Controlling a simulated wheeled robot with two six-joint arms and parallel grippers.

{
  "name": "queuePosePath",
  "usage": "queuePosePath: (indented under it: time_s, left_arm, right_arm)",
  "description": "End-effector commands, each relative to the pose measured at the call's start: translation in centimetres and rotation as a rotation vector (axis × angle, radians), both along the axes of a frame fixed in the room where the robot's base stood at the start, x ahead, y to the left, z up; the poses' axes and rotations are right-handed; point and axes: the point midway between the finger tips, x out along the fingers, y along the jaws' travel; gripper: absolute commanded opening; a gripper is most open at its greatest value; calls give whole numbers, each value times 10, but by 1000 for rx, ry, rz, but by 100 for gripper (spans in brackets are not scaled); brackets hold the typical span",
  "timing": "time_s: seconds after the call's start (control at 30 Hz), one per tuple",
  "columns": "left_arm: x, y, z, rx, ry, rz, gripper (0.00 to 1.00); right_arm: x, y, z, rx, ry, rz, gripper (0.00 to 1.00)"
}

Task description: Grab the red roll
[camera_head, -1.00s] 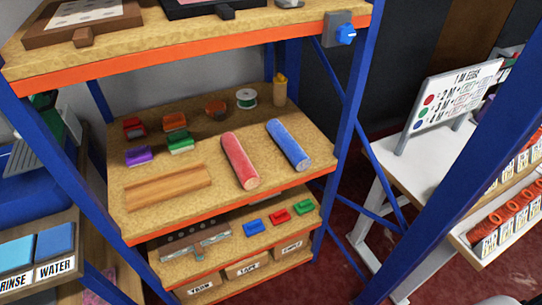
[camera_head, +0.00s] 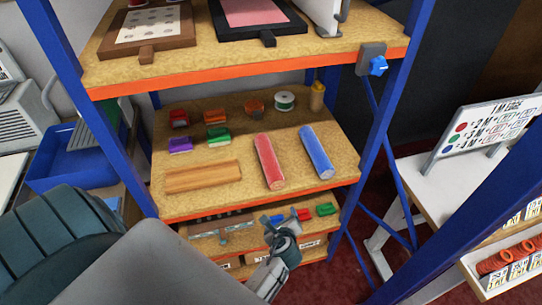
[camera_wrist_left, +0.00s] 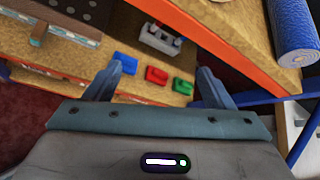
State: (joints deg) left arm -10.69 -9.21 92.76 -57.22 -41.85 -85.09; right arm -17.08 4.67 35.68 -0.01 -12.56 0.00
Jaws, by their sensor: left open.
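The red roll (camera_head: 269,161) lies on the middle shelf, its near end close to the shelf's front edge. The blue roll (camera_head: 316,152) lies to its right; it also shows in the left wrist view (camera_wrist_left: 296,32) at the upper right. My left gripper (camera_head: 281,222) is in front of the rack, below the middle shelf's edge and apart from the red roll. In the left wrist view its two fingers (camera_wrist_left: 160,88) are spread with nothing between them, facing the lower shelf. The red roll is not seen in that view. My right gripper is not in view.
A tan wooden block (camera_head: 203,177) lies left of the red roll, with several small coloured pieces and spools behind. The orange shelf edge (camera_head: 250,203) is above my gripper. Blue clip (camera_wrist_left: 125,58), red clip (camera_wrist_left: 156,75) and green clip (camera_wrist_left: 182,86) lie on the lower shelf.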

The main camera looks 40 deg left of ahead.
Motion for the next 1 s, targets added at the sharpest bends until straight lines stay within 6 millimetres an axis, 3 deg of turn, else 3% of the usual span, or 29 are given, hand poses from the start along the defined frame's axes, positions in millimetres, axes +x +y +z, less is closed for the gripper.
queuePosePath:
  time_s: [0.03,0.1,0.23,0.5,0.77,1.0]
  left_arm:
    - [8,5,43,91,-7,-12,76]
    - [13,12,80,199,1,-21,76]
    - [17,21,114,310,18,-22,76]
    - [44,48,102,337,22,-23,76]
    - [56,60,97,333,22,-23,76]
    - [75,77,84,333,20,-23,76]
  right_arm:
    - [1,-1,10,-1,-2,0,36]
    - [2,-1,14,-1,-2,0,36]
    - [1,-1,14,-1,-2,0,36]
    - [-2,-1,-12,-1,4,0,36]
    - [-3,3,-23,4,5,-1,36]
    - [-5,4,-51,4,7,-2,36]
